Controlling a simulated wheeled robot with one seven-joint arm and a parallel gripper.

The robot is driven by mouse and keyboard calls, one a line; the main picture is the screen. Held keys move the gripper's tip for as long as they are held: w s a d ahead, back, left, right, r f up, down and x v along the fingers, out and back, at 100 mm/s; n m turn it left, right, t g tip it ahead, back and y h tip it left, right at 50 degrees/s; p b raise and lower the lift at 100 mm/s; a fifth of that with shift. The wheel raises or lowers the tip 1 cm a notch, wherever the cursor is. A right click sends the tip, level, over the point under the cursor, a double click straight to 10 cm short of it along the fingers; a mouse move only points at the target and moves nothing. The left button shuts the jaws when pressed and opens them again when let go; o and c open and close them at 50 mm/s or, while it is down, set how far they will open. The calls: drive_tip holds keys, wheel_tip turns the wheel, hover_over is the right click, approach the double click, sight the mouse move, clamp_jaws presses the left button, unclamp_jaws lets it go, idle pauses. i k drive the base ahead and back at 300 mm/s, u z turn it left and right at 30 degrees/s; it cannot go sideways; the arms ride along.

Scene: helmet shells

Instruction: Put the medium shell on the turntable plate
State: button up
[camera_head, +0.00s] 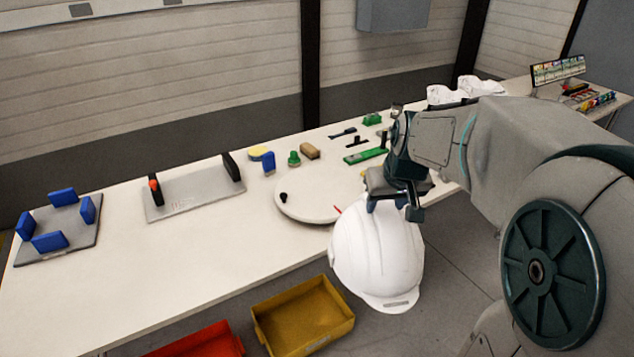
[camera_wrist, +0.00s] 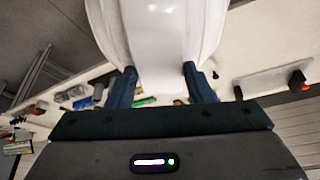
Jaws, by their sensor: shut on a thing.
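A white helmet shell (camera_head: 378,255) hangs from my gripper (camera_head: 393,202) in front of the table's edge, crown up and tilted. In the wrist view the shell (camera_wrist: 155,35) fills the top middle, and the two blue fingers of my gripper (camera_wrist: 161,86) are on either side of its narrow end. The round cream turntable plate (camera_head: 308,202) lies on the table just behind and to the left of the shell. Its right part is hidden by the shell and my gripper. The visible part of the plate bears no shell; a small black knob (camera_head: 283,197) shows at its left.
Two white shells (camera_head: 478,87) stand at the table's far right end. Green, tan and blue tools (camera_head: 310,151) lie behind the plate. A grey fixture with black uprights (camera_head: 195,195) and one with blue blocks (camera_head: 58,230) are left. A yellow bin (camera_head: 303,315) and red bin (camera_head: 205,343) are below.

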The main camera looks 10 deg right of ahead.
sight(318, 189)
drive_tip(key=i, duration=1.15)
